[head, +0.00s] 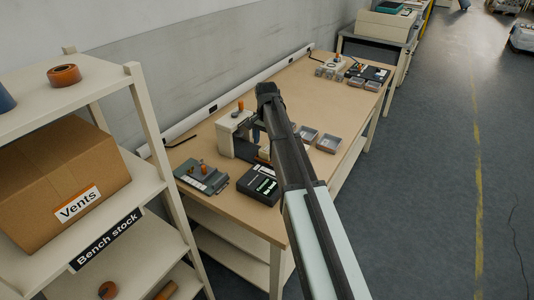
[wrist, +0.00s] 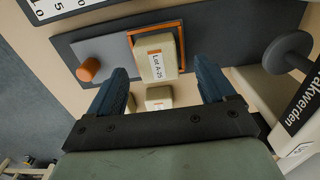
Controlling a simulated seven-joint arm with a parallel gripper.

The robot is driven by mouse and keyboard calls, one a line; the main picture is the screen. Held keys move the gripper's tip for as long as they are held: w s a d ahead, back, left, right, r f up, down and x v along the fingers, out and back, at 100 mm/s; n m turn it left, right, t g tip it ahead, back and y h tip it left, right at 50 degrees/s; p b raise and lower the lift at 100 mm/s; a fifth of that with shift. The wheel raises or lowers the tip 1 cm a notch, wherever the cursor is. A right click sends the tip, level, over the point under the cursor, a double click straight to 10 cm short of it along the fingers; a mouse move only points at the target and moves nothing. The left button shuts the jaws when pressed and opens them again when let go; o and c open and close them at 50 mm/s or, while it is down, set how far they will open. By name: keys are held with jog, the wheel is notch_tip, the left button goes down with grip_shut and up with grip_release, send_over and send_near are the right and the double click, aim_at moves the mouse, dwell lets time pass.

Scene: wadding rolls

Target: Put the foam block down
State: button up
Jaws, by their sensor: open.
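In the wrist view a cream foam block (wrist: 158,58) with a label that seems to read "Lot A-25" sits at an orange-rimmed frame (wrist: 181,27) on a dark grey plate (wrist: 235,25). I cannot tell how deep it sits in the frame. My gripper (wrist: 160,68) is open, its two blue fingers spread on either side of the block's near end, with gaps visible. A second small cream block (wrist: 158,97) shows lower down between the fingers. In the head view my arm hides most of the gripper and the plate.
An orange knob (wrist: 88,69) stands left of the frame, and a dark round-ended part (wrist: 287,51) stands at right by a lettered panel. On the bench (head: 255,215) are a black box (head: 260,185), a grey device (head: 202,177) and small trays (head: 329,143). A shelf (head: 150,180) stands at left.

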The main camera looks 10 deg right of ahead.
aim_at(267, 149)
jog(key=shift+s+f, duration=0.1)
jog(key=shift+f, duration=1.8)
jog(key=shift+c, duration=0.5)
